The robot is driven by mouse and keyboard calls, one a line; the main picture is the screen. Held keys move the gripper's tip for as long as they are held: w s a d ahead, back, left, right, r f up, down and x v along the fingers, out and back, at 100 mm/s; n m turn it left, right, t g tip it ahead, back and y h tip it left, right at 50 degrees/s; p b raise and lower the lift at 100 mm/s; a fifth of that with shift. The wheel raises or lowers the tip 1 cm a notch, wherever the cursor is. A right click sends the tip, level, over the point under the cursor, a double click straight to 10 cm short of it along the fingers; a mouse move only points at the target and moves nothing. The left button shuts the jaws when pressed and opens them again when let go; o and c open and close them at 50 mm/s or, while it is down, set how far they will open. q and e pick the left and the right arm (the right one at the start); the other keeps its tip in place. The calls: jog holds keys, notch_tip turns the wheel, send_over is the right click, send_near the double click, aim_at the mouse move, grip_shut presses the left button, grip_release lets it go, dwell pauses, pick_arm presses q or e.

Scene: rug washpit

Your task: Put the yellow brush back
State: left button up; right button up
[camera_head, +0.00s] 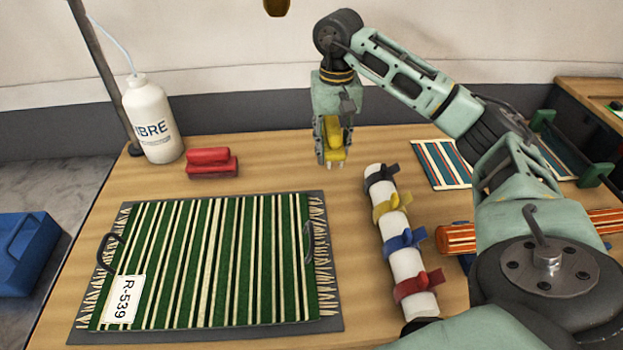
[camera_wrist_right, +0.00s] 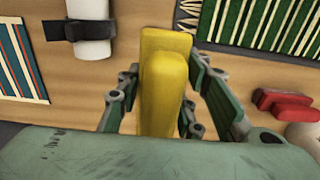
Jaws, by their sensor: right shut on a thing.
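The yellow brush (camera_head: 335,143) is held in my right gripper (camera_head: 332,150), over the back middle of the wooden table. In the right wrist view the yellow brush (camera_wrist_right: 163,85) fills the space between the green fingers, which are shut on it. It appears to be just above the table; whether it touches the wood is hard to tell. A red brush (camera_head: 212,164) of similar shape lies to its left on the table, and it also shows at the right of the wrist view (camera_wrist_right: 288,104). My left gripper is not in view.
A green striped rug (camera_head: 215,260) lies on a dark mat, front left. A white bottle (camera_head: 151,122) stands behind it. A white roll with coloured straps (camera_head: 396,228) lies right of the rug. Other striped rugs (camera_head: 445,163) lie at the right. Bare wood (camera_head: 270,165) lies between the red brush and gripper.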

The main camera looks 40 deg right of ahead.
jog(key=shift+s+d+f+b, duration=0.1)
jog(key=shift+s+d+b, duration=0.1)
jog(key=shift+d+b, duration=0.6)
jog(key=p, duration=0.3)
send_over(300, 171)
notch_tip(300, 171, down, 6)
jog(key=shift+s+d+f, duration=0.1)
jog(key=shift+f, duration=0.05)
notch_tip(300, 171, down, 4)
jog(key=shift+r+p, duration=0.1)
jog(key=shift+p, duration=0.2)
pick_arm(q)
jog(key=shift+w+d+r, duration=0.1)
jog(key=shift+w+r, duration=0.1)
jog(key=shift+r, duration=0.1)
pick_arm(e)
jog(key=shift+f, duration=0.2)
